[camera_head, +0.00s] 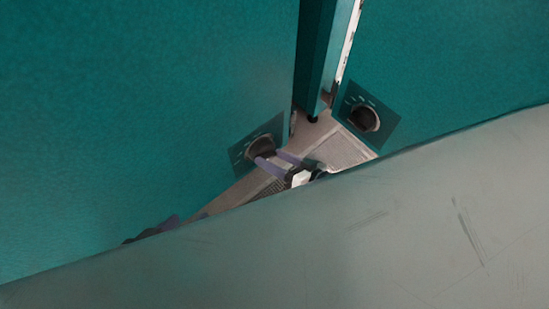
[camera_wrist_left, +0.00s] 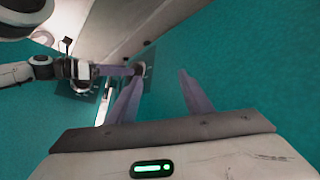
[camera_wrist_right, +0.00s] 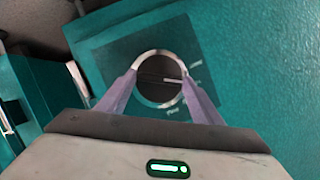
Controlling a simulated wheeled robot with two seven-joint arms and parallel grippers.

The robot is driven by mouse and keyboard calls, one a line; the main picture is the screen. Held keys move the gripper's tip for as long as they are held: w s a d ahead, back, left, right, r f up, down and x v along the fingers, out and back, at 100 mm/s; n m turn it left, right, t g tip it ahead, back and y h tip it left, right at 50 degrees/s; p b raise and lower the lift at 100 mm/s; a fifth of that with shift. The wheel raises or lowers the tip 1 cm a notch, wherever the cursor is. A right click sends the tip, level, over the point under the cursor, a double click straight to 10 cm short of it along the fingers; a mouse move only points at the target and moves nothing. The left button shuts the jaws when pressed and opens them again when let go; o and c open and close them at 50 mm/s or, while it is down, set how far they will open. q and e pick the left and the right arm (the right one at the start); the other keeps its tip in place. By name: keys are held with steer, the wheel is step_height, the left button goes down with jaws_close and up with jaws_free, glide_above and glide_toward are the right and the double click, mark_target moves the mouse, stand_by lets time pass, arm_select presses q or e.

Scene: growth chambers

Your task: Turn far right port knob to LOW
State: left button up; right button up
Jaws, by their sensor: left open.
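Two round dark knobs with pale rims sit on dark plates on teal cabinet faces in the head view: the left knob (camera_head: 262,147) and the right knob (camera_head: 365,119). I cannot tell which is the task's far right port knob. My right gripper (camera_head: 269,157) is at the left knob. In the right wrist view its fingers (camera_wrist_right: 159,75) straddle a knob (camera_wrist_right: 155,77) whose pale pointer points right. Its fingers are apart; contact is unclear. My left gripper (camera_head: 150,231) is mostly hidden at the head view's lower left; its fingers (camera_wrist_left: 161,76) are open and empty.
A large grey surface (camera_head: 400,220) hides the lower part of the head view. A narrow gap with a teal post (camera_head: 318,60) separates the two cabinets. Dial lettering beside the knob is too small to read. In the left wrist view, teal panel lies beyond the left fingers.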

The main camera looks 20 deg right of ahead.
steer(key=shift+o, duration=1.3)
arm_select(q)
steer(key=shift+w+r, duration=0.1)
steer(key=shift+w, duration=0.05)
arm_select(e)
steer(key=shift+s+d+r, duration=0.1)
steer(key=shift+s, duration=0.05)
arm_select(q)
steer(key=r+p, duration=0.1)
steer(key=a+n+t+p, duration=0.1)
steer(key=a+r+p, duration=0.1)
steer(key=p, duration=0.1)
steer(key=shift+s+a+r+t+y, duration=0.2)
steer(key=shift+s+r+t+y, duration=0.1)
steer(key=shift+s, duration=0.1)
arm_select(e)
steer(key=v, duration=1)
